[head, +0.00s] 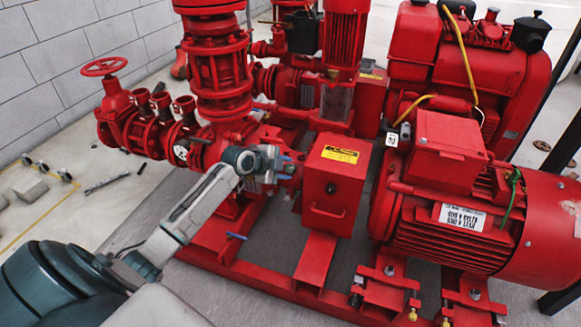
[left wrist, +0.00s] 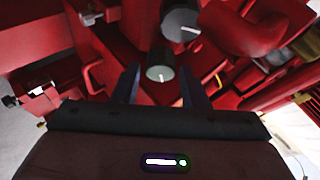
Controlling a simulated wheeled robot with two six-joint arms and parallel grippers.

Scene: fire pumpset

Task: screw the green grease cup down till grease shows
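In the left wrist view a dull green cup (left wrist: 160,66) with a white mark on its face shows between the two finger tips of my left gripper (left wrist: 161,84). Gaps show on both sides of the cup, so the fingers are open around its line and do not appear to touch it. I cannot tell how deep the cup sits between them. In the head view my left gripper (head: 283,163) is at the red pump, left of the red box-shaped guard, and the cup cannot be made out clearly there. No grease can be made out. My right gripper is out of view.
A dark grey cap (left wrist: 180,22) with a white mark sits close beyond the green cup. The red guard box (head: 333,195) stands right beside my gripper. Red flanged pipes (head: 215,75) rise behind it, and a large red motor (head: 460,220) stands at right.

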